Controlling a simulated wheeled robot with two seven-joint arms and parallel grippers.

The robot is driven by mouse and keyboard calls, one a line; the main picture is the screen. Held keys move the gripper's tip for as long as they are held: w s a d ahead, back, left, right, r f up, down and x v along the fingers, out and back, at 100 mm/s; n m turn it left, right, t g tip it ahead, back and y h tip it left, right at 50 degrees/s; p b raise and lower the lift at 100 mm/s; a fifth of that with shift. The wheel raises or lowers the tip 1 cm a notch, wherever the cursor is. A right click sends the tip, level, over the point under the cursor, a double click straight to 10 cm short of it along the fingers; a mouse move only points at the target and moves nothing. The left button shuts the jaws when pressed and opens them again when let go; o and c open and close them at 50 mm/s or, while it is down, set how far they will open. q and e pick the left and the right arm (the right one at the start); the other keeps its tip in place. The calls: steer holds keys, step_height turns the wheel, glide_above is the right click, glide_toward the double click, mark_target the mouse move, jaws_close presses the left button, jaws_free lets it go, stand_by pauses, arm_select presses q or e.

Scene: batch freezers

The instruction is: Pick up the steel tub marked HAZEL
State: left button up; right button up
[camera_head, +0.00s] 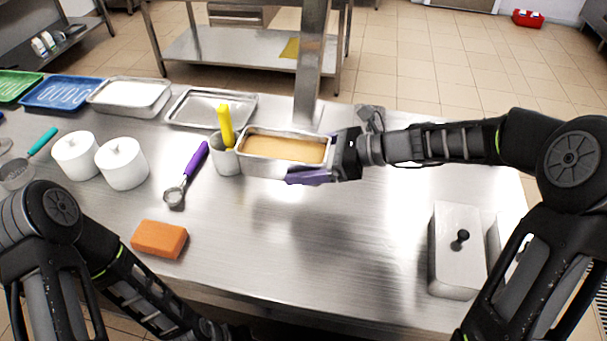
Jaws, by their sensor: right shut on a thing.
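A steel tub (262,166) filled with a tan-brown mass is at the back middle of the steel table. No HAZEL marking is readable on it. My right gripper (331,164) reaches in from the right and is shut on the tub's right end. A flat purple piece (310,176) shows at the gripper, in front of the tub's right front corner; I cannot tell what it is. Whether the tub is clear of the tabletop cannot be told. My left arm crosses the lower left, and its gripper is outside the picture.
A grey cup (226,160) with a yellow-handled tool stands close at the tub's left. A purple-handled scoop (186,176), two white lidded jars (122,164) and an orange sponge (159,239) lie further left. A lidded steel container (458,262) stands right. The middle front is clear.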

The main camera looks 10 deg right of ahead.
step_height(320, 180, up, 2)
stand_by(0.8)
